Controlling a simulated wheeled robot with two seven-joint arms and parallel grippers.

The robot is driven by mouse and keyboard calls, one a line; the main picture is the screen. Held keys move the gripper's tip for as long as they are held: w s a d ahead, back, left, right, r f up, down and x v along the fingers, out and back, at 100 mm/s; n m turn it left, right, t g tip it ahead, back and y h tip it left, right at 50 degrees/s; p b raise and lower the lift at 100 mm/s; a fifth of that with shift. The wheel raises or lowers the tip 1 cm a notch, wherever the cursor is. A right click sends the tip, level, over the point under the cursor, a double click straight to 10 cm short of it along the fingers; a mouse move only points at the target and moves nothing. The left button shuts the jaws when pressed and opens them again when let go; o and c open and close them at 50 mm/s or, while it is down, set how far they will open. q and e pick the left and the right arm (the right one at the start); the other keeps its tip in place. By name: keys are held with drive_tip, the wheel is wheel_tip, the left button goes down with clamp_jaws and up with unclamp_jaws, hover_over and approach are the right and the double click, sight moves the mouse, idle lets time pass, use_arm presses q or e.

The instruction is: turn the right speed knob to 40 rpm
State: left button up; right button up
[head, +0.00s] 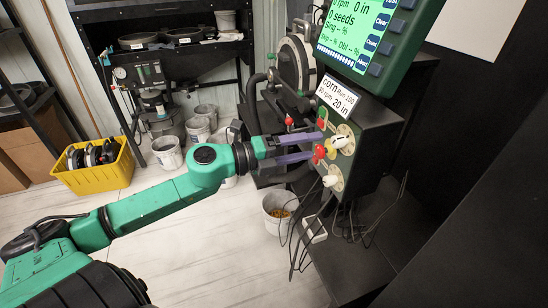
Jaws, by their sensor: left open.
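A dark control box (367,150) stands on the right under a green-framed display. Its front panel carries an upper white knob (340,142) on a pale dial and a lower white knob (333,182). I cannot tell which one is the right speed knob, and the dial marks are too small to read. A red button on a yellow base (319,154) sits between them and to the left. My left gripper (318,146) is open and empty, its two purple fingers pointing right at the panel near the upper knob and the red button. Contact cannot be told. My right gripper is not in view.
The display (365,35) reads 0 rpm and 0 seeds. A white sign (338,95) sits below it. Cables hang under the box beside a white bucket (279,213). A yellow crate (92,167) and more buckets stand on the floor at left. The pale floor in front is clear.

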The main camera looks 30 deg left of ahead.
use_arm(q)
drive_tip(key=v, duration=0.7)
drive_tip(key=shift+s+a, duration=0.2)
drive_tip(key=shift+s, duration=0.1)
